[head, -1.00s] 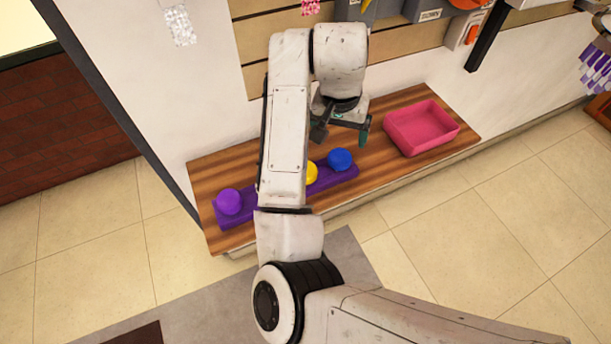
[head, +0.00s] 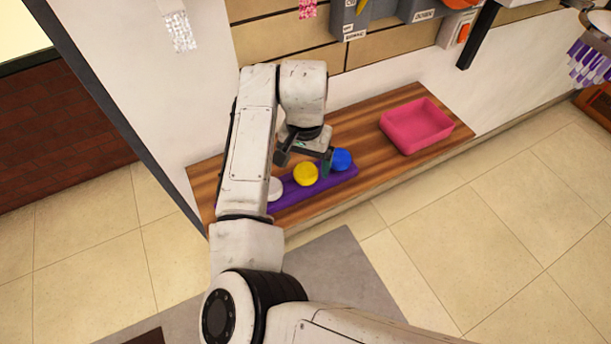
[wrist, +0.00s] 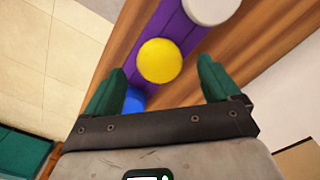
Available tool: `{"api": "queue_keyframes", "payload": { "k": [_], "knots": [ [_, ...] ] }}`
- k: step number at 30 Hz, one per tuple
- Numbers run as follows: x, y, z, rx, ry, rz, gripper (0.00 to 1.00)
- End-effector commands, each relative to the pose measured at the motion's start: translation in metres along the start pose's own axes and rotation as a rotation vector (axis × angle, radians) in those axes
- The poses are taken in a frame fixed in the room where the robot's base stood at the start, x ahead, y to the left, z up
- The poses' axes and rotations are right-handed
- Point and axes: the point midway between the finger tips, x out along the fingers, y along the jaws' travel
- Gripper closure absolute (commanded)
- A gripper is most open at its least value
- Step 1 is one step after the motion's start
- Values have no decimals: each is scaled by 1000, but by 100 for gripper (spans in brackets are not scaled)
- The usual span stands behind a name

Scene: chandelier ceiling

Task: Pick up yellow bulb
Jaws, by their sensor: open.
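The yellow bulb (head: 305,174) sits in a purple holder (head: 343,180) on a wooden shelf, between a white bulb (head: 275,189) and a blue bulb (head: 341,159). In the wrist view the yellow bulb (wrist: 159,60) appears beyond and between the green fingertips, apart from both. My gripper (head: 304,160) is open and empty, just behind and above the yellow bulb in the head view. In the wrist view the gripper (wrist: 158,82) has its fingers wide apart, with the blue bulb (wrist: 134,100) partly hidden near the left finger.
A pink tray (head: 440,122) stands on the shelf (head: 362,121) to the right. The wall with panels rises close behind the shelf. My arm covers the shelf's left part. The shelf between holder and tray is clear.

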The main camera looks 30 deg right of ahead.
Motion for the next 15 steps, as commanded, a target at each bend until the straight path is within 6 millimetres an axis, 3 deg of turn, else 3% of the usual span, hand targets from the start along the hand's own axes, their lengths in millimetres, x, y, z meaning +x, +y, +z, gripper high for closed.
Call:
{"api": "queue_keyframes", "payload": {
  "k": [6, 15],
  "knots": [
    [29, 1, -1, -1, -2, 2, 11],
    [35, 1, -1, 0, -1, 0, 11]
  ]
}}
